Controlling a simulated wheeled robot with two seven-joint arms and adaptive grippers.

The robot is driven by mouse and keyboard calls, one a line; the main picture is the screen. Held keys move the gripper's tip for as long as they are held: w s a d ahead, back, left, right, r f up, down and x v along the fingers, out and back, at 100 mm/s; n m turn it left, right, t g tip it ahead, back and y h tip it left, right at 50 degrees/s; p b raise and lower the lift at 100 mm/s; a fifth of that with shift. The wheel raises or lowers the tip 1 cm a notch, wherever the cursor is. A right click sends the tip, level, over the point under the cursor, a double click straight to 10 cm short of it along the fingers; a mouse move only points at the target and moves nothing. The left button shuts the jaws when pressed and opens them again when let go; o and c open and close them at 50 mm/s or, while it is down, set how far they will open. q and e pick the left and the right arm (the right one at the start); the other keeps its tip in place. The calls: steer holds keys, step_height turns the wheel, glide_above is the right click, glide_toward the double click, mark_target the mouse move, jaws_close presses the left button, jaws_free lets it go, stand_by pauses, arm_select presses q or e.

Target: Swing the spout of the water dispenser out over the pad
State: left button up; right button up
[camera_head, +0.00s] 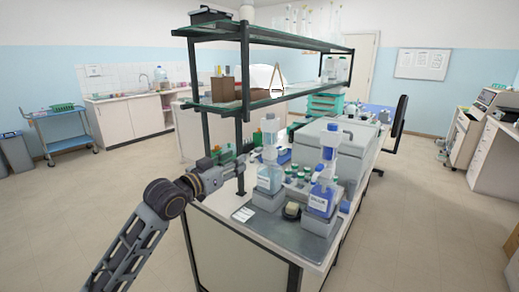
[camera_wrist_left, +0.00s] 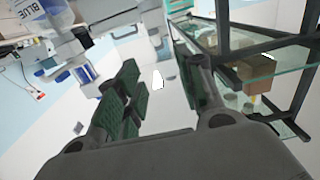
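A clear, pale bottle with a pump top, likely the water dispenser (camera_head: 269,172), stands on the left of the bench end. A second dispenser (camera_head: 322,192), labelled BLUE, stands to its right and shows upside down in the wrist view (camera_wrist_left: 45,18). My left gripper (camera_head: 240,162) is left of the pale dispenser, apart from it as far as I can tell. In the left wrist view its fingers (camera_wrist_left: 160,92) are spread with nothing held between them. I cannot clearly make out the spout's direction or the pad. My right gripper is out of view.
A grey metal tray (camera_head: 262,232) covers the bench end, with a white card (camera_head: 243,214) and a small round item (camera_head: 292,210) on it. Several small bottles stand behind. Glass shelving (camera_head: 265,98) with a dark post rises close to my left gripper.

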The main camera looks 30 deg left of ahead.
mark_target(257, 149)
arm_select(q)
steer(key=shift+w, duration=0.2)
steer(key=shift+w+d+p, duration=0.15)
steer(key=shift+w+p, duration=0.1)
steer(key=shift+w, duration=2.15)
steer(key=shift+w+d+p, duration=0.15)
steer(key=shift+w+p, duration=0.1)
steer(key=shift+w, duration=3.35)
steer(key=shift+w+d, duration=0.15)
steer(key=shift+w, duration=0.5)
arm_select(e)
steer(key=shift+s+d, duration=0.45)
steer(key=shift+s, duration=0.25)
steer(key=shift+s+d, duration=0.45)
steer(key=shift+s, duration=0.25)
arm_select(q)
steer(key=shift+c, duration=0.5)
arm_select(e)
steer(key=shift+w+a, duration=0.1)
arm_select(q)
jaws_close()
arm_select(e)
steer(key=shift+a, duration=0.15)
